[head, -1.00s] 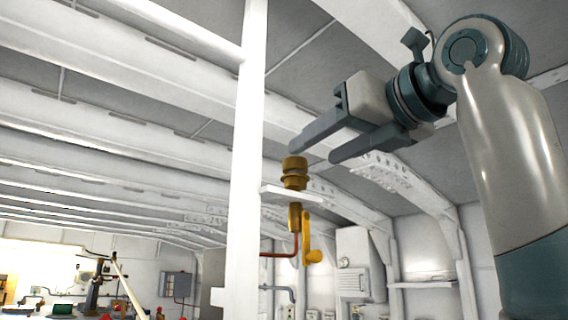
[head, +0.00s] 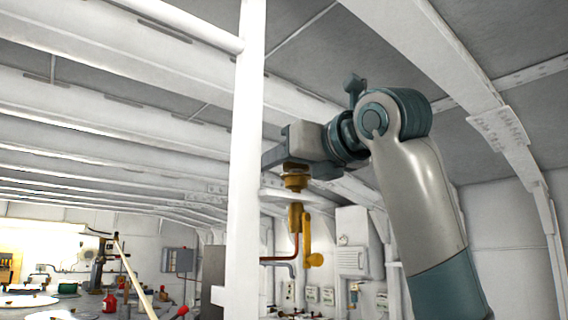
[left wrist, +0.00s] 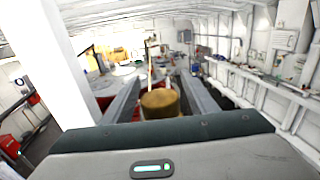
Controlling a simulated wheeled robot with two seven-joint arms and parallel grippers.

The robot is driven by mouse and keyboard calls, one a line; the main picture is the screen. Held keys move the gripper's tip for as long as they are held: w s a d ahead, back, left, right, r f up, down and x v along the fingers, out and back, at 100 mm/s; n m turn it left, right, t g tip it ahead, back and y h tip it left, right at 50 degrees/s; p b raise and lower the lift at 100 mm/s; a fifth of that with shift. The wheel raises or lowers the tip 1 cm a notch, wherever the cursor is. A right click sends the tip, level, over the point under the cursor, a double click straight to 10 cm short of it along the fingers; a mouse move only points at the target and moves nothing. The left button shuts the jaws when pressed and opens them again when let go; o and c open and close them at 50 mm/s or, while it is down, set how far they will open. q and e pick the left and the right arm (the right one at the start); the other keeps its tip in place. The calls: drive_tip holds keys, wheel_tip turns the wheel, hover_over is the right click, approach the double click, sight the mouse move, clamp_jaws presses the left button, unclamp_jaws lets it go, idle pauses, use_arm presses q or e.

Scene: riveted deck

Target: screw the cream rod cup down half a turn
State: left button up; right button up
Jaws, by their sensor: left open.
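The rod cup shows as a ribbed brass-yellow cup (head: 295,182), standing upright over a small white bracket just right of a white post. No cream-coloured cup shows. In the left wrist view the round brass top of the cup (left wrist: 160,103) lies between the two grey fingers. My left gripper (head: 292,166) comes in from the right in the head view, at the height of the cup's top. It is open, with a finger on either side of the cup and gaps visible in the wrist view. The gripper hides part of the cup's top. My right gripper is not seen.
The white post (head: 247,130) stands close to the left of the cup. Below the cup hang a brass fitting (head: 295,217), a copper pipe and a yellow handle (head: 307,242). White beams run overhead. A cluttered workbench area lies far back at left.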

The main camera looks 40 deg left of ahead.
use_arm(q)
drive_tip(key=shift+c, duration=0.7)
drive_tip(key=c, duration=0.9)
drive_tip(key=m+t+b, duration=0.1)
drive_tip(key=t+h+b, duration=0.1)
drive_tip(key=m+t+b, duration=0.1)
drive_tip(key=t, duration=0.1)
drive_tip(key=shift+w+d+f+m+h+b, duration=0.2)
drive_tip(key=shift+w+d+m+h+b, duration=0.05)
drive_tip(key=shift+w+m+h+b, duration=0.05)
drive_tip(key=shift+c, duration=0.2)
drive_tip(key=shift+w+d+r+m+t+h+b, duration=0.1)
drive_tip(key=shift+w+m+t+h+b, duration=0.1)
drive_tip(key=shift+m+t+h+b, duration=0.5)
drive_tip(key=shift+w+r+m+t, duration=0.15)
drive_tip(key=shift+m+t, duration=0.25)
drive_tip(key=shift+t, duration=0.3)
drive_tip(key=o, duration=1.1)
